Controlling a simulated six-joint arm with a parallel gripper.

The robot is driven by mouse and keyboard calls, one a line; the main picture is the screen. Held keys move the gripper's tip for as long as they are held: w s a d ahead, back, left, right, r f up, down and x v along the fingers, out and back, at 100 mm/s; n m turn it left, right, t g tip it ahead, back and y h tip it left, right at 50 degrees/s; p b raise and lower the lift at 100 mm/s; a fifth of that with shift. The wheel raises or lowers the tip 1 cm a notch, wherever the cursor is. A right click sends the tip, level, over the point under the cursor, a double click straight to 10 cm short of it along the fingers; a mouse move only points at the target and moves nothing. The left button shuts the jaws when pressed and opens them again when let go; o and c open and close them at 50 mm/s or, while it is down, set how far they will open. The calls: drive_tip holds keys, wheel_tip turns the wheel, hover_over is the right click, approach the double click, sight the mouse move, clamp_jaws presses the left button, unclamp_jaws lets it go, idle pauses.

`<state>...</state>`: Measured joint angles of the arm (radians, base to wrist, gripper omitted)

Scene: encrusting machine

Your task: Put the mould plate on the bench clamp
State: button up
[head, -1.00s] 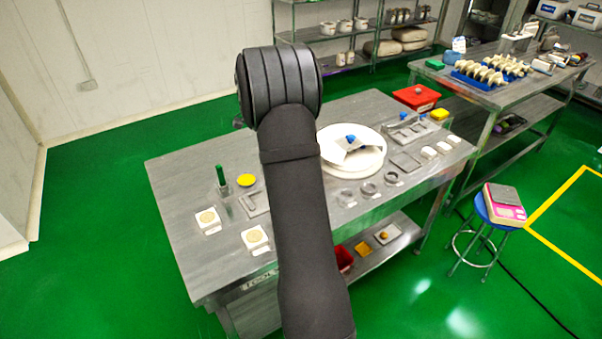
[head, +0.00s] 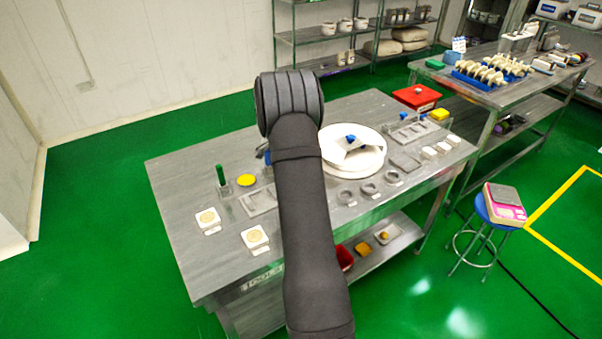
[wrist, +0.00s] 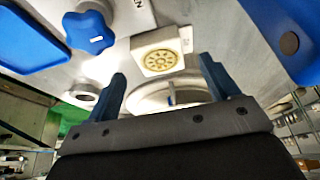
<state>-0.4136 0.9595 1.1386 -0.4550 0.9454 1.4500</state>
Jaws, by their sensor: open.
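In the wrist view, a white square block (wrist: 160,52) with a yellow round flower pattern lies ahead of my gripper (wrist: 163,88); it looks like the mould plate. My gripper is open, and its two blue fingers are apart with nothing visibly held between them. A blue star-shaped knob (wrist: 89,31) stands to the left of the block; I cannot tell whether it belongs to the bench clamp. In the head view, two white squares with tan round patterns lie at the bench's left front, one (head: 207,218) left of the other (head: 255,237). My arm hides my gripper there.
On the steel bench (head: 185,175), a green upright piece (head: 221,175), a yellow disc (head: 246,180) and a grey recessed plate (head: 260,201) are near my arm. A white round stand (head: 368,162) and dark rings (head: 369,189) are to its right. The left back bench surface is clear.

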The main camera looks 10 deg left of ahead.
drive_tip(key=x, duration=0.3)
drive_tip(key=shift+w+f, duration=0.1)
drive_tip(key=c, duration=1.2)
